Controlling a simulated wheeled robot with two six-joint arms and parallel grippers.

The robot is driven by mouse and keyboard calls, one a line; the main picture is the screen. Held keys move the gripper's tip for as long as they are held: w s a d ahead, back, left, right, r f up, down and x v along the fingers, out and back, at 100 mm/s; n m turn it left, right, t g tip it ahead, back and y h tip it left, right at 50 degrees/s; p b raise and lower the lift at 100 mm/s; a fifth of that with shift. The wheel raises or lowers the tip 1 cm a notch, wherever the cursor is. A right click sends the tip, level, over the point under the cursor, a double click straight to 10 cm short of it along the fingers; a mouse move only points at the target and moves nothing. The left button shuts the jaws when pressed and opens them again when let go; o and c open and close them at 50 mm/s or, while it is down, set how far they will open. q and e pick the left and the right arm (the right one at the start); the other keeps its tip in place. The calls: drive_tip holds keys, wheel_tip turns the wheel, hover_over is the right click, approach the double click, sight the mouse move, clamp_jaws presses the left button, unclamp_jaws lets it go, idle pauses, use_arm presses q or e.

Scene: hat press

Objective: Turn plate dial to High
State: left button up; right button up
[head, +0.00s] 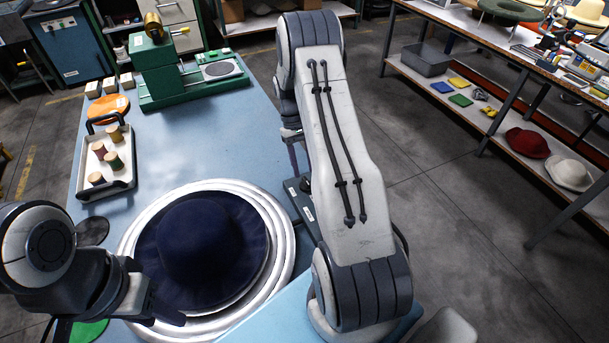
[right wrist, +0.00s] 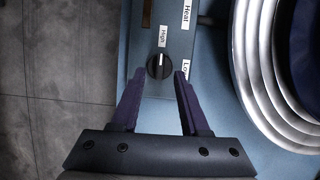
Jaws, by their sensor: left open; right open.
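The plate dial (right wrist: 159,66) is a round black knob on a blue-grey panel in the right wrist view. Its light mark points up the picture, toward the High label (right wrist: 163,36). The Low label (right wrist: 185,68) is to its right, partly behind a fingertip. My right gripper (right wrist: 159,75) is open, with its purple fingertips on either side of the dial; I cannot tell whether they touch it. In the head view, my right arm hides the dial. A control box (head: 299,200) with labels shows beside that arm. My left gripper (head: 168,318) is open near the plate's front left.
A dark blue hat (head: 199,240) lies on the silver ringed plate (head: 278,222). A tray (head: 126,186) of thread spools and a green machine (head: 160,72) stand further back on the blue table (head: 205,140). The floor (head: 440,200) to the right is clear.

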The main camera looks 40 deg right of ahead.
drive_tip(key=v, duration=0.7)
drive_tip(key=shift+b, duration=0.45)
drive_tip(key=shift+r, duration=0.1)
